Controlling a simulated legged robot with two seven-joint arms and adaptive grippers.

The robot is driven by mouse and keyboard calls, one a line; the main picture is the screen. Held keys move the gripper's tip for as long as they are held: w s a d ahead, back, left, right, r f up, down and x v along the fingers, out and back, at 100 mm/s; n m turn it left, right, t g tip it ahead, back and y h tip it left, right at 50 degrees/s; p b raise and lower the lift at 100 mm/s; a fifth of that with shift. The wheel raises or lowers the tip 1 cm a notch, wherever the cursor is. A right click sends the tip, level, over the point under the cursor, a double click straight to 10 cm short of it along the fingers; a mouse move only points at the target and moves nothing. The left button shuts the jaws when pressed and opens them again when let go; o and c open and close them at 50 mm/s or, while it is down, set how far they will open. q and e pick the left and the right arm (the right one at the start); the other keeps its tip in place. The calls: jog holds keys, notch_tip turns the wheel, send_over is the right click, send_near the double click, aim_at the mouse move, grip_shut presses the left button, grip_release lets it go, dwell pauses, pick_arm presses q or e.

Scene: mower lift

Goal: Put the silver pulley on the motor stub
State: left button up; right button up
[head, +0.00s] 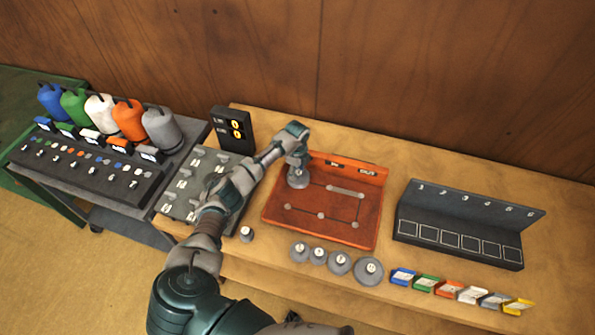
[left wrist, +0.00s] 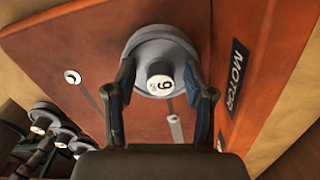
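The silver pulley (left wrist: 150,45) is a grey stepped disc with a numbered hub; the digit reads as 6 or 9. My left gripper (head: 298,178) is over the back left of the orange tray (head: 281,213). In the left wrist view my left gripper's fingers (left wrist: 160,78) close on the pulley from both sides. The MOTOR label (left wrist: 236,75) is to the pulley's right there. The motor stub is hidden beneath the pulley and gripper, so I cannot tell whether the pulley is seated. My right gripper is out of view.
Several grey pulleys (head: 339,263) stand along the table front, with a small grey part (head: 246,234) to their left. Bottles (head: 128,119) stand on the left bench.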

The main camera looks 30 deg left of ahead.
aim_at(297, 171)
pick_arm(q)
notch_tip(297, 171, up, 12)
jog(key=b, duration=0.1)
dwell(0.4)
dwell(0.4)
